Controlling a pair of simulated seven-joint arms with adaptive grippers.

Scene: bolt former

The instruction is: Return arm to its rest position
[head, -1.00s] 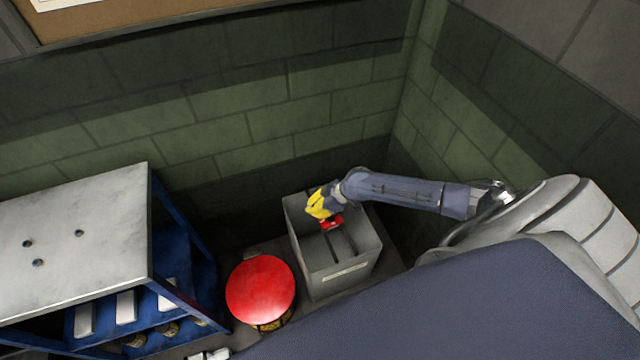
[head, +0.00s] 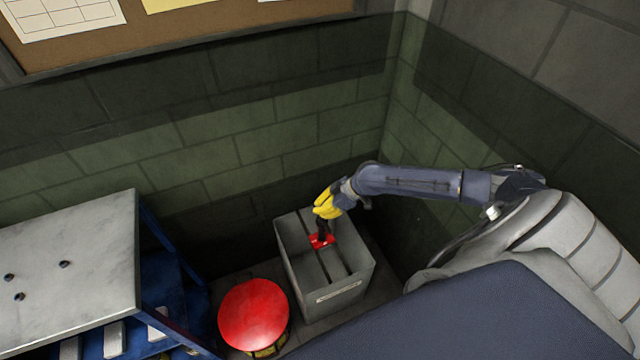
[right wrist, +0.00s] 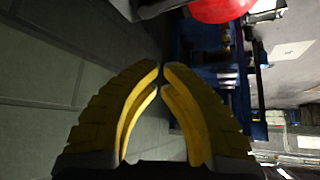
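My right arm reaches in from the right, bent down at the wrist. My left gripper is not in view.
A red round-topped stool or drum (head: 253,314) stands left of the bin. A blue-framed table with a grey top (head: 75,250) is at the left. Dark green brick walls close in behind and at the right.

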